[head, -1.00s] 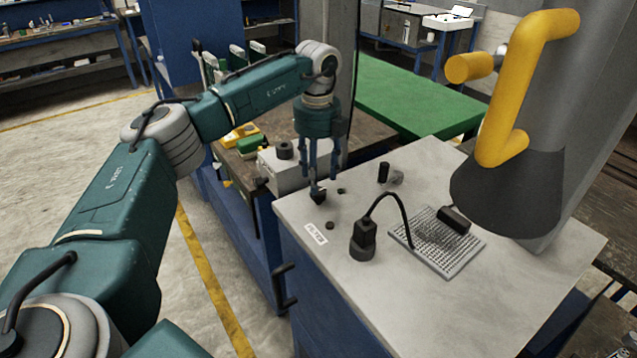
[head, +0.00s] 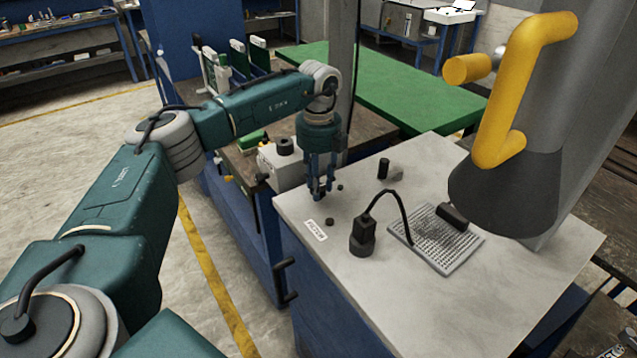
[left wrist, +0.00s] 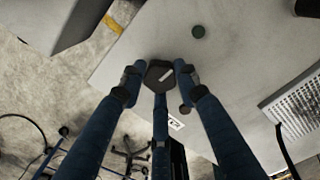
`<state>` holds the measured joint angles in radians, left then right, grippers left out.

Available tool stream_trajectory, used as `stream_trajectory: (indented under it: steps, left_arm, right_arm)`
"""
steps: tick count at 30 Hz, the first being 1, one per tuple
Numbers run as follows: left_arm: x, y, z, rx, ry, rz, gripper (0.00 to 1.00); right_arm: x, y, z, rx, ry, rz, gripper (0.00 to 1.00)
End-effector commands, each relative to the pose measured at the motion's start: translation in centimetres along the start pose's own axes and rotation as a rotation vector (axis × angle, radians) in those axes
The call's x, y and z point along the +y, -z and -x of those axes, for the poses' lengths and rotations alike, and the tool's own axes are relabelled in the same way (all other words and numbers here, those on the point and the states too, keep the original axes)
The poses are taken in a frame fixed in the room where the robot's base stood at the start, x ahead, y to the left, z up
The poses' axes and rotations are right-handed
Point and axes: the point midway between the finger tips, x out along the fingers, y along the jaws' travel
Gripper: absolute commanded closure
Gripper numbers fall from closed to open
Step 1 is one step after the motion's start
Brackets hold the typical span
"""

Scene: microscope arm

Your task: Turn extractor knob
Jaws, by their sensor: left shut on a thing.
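In the head view the fingers mostly hide this knob. A white label (head: 315,230), which seems to read "FILTER", lies near it and also shows in the left wrist view (left wrist: 175,123). A large grey extractor hood with a dark cone (head: 510,190) and a yellow handle (head: 497,110) hangs above the bench's right side. My right gripper is out of view.
A black stand with a curved cable (head: 362,238) and a perforated plate (head: 437,240) are right of the gripper. Small dark round pieces (head: 329,222) sit close by. A grey box (head: 280,168) is behind left. The bench's front is clear.

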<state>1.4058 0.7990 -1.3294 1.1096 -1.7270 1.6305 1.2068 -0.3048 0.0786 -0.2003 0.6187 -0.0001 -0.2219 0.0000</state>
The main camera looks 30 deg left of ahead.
Motion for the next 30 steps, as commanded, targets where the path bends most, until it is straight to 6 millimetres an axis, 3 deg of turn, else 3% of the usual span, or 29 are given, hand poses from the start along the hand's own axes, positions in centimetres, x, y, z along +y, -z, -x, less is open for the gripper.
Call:
stream_trajectory:
  steps: [11, 30]
  left_arm:
    - [-0.07, -0.24, 0.26, -0.005, 0.004, -0.115, 0.95]
    - [-0.22, -0.34, 0.39, -0.011, 0.004, -0.693, 0.95]
  right_arm:
    - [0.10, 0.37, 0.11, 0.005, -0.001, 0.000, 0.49]
    - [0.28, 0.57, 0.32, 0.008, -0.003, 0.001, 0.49]
